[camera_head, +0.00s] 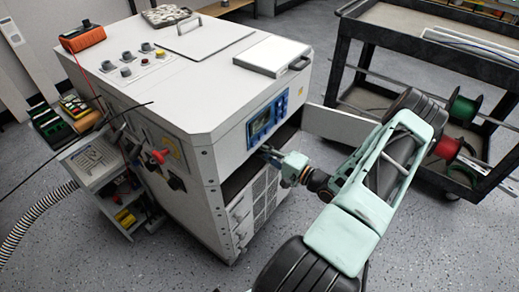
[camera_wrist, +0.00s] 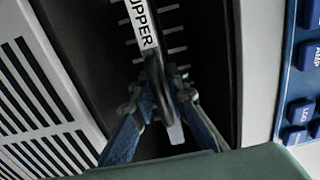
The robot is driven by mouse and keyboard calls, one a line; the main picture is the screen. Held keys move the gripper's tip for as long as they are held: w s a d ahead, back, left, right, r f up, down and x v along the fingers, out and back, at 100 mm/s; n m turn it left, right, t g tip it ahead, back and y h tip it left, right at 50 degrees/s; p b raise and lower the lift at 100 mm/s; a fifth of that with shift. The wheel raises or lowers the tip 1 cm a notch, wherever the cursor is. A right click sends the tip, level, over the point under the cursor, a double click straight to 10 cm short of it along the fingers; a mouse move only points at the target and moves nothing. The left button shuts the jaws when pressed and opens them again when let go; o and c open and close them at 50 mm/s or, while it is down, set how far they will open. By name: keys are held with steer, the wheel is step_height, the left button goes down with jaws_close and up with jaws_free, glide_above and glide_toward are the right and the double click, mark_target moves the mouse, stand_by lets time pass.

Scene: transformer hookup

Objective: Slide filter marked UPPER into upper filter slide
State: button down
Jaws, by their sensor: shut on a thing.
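A filter with a white label reading "UPPER" (camera_wrist: 143,22) shows in the wrist view, at the top middle. A dark curved part, apparently its handle (camera_wrist: 155,80), runs down from the label to between my fingers. My gripper (camera_wrist: 158,95) is shut on this part. In the head view my gripper (camera_head: 270,155) is at the dark opening (camera_head: 240,177) in the cabinet front, just below the blue panel. The filter lies in front of or within the dark slot (camera_wrist: 90,40); its depth and seating cannot be told. The slide rails are not clearly visible.
The blue control panel (camera_head: 265,119) is close above the opening, and its buttons (camera_wrist: 299,112) show at the wrist view's right. A vented grille (camera_wrist: 45,95) is at the left. An open door (camera_head: 340,126) stands right of the opening. A black cart (camera_head: 440,75) stands further right.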

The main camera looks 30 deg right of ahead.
steer(key=shift+x, duration=0.75)
steer(key=c, duration=1.8)
jaws_free()
steer(key=shift+s, duration=0.1)
steer(key=shift+v, duration=2.45)
steer(key=v, duration=1.2)
steer(key=shift+r, duration=0.1)
